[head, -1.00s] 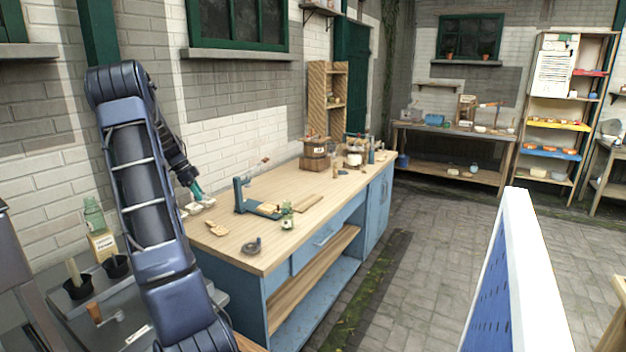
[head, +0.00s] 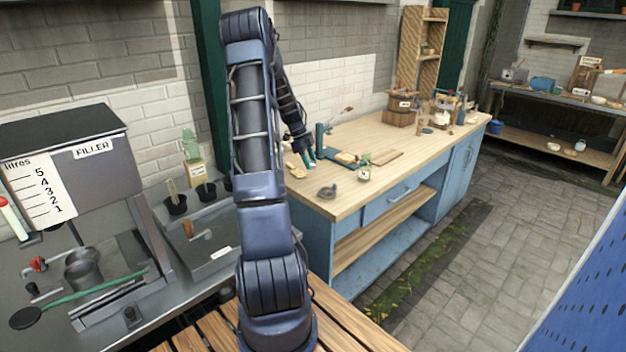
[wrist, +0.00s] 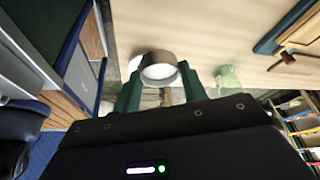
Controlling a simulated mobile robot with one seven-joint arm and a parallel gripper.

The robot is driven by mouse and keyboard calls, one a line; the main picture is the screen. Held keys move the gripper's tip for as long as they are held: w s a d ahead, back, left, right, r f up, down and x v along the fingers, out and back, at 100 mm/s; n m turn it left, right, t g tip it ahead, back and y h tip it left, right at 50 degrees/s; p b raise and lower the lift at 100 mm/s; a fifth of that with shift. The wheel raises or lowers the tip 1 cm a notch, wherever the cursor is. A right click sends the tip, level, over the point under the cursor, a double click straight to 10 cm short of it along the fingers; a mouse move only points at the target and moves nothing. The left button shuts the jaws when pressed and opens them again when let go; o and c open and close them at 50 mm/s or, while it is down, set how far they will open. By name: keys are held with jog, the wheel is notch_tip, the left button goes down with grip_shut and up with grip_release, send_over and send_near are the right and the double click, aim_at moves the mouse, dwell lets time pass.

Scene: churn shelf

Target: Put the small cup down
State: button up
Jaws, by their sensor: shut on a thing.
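The small cup (wrist: 160,66), a pale grey-white round cup, sits between the two green fingers of my gripper (wrist: 160,82) in the wrist view. The fingers are shut on it. In the head view my gripper (head: 310,160) is at the near left part of the wooden workbench (head: 350,190). The cup cannot be made out clearly there. Whether the cup touches the bench top cannot be told.
A blue stand (head: 320,145), a small green jar (head: 364,170) and a dark grey item (head: 327,191) stand on the bench. The filler (head: 80,150) and a grey counter are at left. Bare bench top lies along the front edge.

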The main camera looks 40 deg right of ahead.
aim_at(313, 188)
notch_tip(313, 188, down, 10)
jog(key=shift+r, duration=0.15)
dwell(0.4)
jog(key=o, duration=1)
jog(key=shift+c, duration=0.2)
